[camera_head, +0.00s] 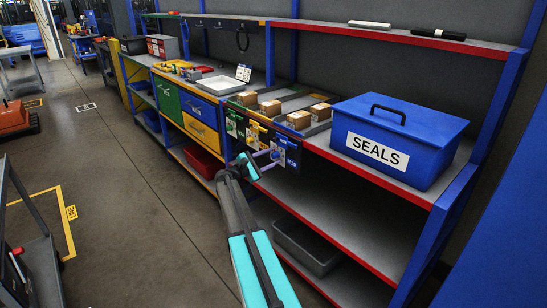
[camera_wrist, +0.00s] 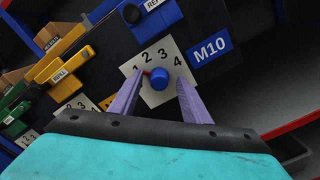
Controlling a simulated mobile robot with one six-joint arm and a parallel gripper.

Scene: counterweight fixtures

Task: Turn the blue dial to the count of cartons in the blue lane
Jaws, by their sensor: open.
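The blue dial (camera_wrist: 159,79) sits on a white plate (camera_wrist: 152,96) numbered 1 to 4, and its red pointer is on the side of the 1. A blue label reading M10 is beside the plate. My gripper (camera_wrist: 159,77) is open, its two purple fingers on either side of the dial; whether they touch it I cannot tell. In the head view my gripper (camera_head: 273,158) is at the dark front panel below the lanes. Cartons stand in the lanes on the shelf; two, a front carton (camera_head: 298,120) and one behind (camera_head: 320,112), appear in the rightmost lane.
Yellow and green fittings (camera_wrist: 58,76) lie left of the dial in the wrist view. A blue SEALS box (camera_head: 400,140) stands right of the lanes. A grey bin (camera_head: 307,248) sits on the lower shelf.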

